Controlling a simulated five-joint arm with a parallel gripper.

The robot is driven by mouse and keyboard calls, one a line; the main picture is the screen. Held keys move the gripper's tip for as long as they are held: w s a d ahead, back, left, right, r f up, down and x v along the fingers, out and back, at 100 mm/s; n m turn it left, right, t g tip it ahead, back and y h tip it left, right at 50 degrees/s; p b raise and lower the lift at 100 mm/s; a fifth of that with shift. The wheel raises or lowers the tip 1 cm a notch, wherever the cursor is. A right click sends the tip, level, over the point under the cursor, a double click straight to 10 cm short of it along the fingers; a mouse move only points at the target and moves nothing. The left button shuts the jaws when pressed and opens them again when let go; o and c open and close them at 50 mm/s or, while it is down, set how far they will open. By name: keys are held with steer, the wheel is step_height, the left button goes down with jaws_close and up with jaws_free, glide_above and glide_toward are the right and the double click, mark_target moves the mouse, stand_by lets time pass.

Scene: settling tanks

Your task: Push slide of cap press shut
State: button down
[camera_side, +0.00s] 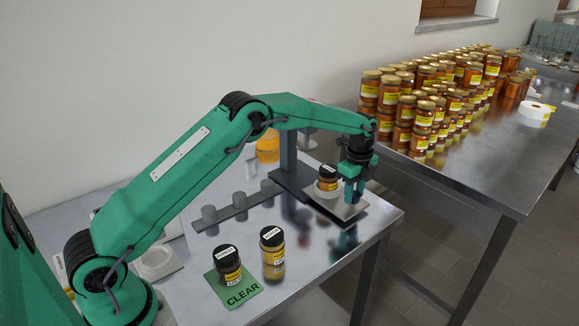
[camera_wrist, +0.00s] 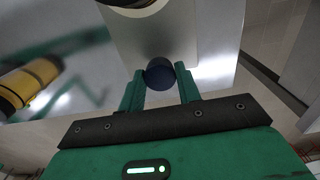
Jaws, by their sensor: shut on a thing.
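The cap press (camera_side: 288,150) has a dark column and a dark base at the back right of the steel table. Its light grey slide (camera_side: 348,210) sticks out from the base towards the table's right edge. A dark-lidded jar (camera_side: 328,184) stands upright in a pale round seat on the slide. My gripper (camera_side: 353,194) points down at the slide's outer part, beside the jar. In the wrist view, the gripper (camera_wrist: 160,82) is shut on a dark round knob (camera_wrist: 160,70) on the slide (camera_wrist: 190,35).
A dark jar (camera_side: 227,262) stands on the green CLEAR mat (camera_side: 238,295), with an amber jar (camera_side: 272,250) beside it. A rack with several grey posts (camera_side: 239,203) lies left of the press. Many honey jars (camera_side: 422,112) fill another table at the back right.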

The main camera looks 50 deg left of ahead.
steer(key=shift+a+r, duration=0.1)
steer(key=shift+a, duration=0.75)
steer(key=c, duration=1)
jaws_free()
steer(key=shift+r, duration=3.9)
